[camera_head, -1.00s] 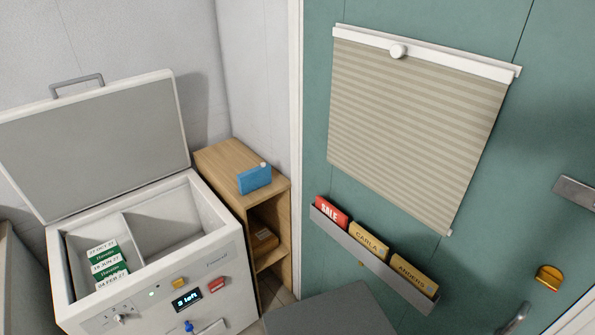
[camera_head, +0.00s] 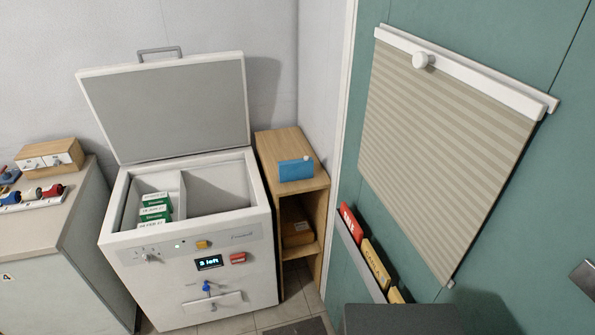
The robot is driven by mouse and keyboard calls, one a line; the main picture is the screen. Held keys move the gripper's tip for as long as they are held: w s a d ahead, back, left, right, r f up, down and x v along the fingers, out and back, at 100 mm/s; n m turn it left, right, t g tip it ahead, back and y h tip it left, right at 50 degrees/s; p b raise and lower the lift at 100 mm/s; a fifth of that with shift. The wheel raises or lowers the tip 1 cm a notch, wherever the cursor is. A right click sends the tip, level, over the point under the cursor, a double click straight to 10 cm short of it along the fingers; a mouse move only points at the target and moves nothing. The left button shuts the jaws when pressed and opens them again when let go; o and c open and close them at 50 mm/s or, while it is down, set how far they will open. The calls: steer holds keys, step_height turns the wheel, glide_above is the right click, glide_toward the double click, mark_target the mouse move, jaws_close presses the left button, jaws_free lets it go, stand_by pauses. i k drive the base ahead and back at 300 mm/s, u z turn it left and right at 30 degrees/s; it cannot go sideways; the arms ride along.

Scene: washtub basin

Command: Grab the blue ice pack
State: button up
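The blue ice pack (camera_head: 296,170) stands on top of a narrow wooden shelf unit (camera_head: 267,146), close to its front edge. It is a flat blue block with a small pale cap at its upper right corner. Nothing touches it from above. My gripper is not in this view, so I cannot tell whether it is open or shut.
An open white chest freezer (camera_head: 190,289) stands left of the shelf, its lid (camera_head: 165,108) raised; green-labelled boxes (camera_head: 155,207) lie inside. A box (camera_head: 298,228) sits on the lower shelf. A counter (camera_head: 40,235) is at left. The teal door (camera_head: 520,215) is at right.

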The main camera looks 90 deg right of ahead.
mark_target(291, 170)
steer(key=z, duration=1.3)
steer(key=i, duration=0.5)
steer(key=z, duration=0.05)
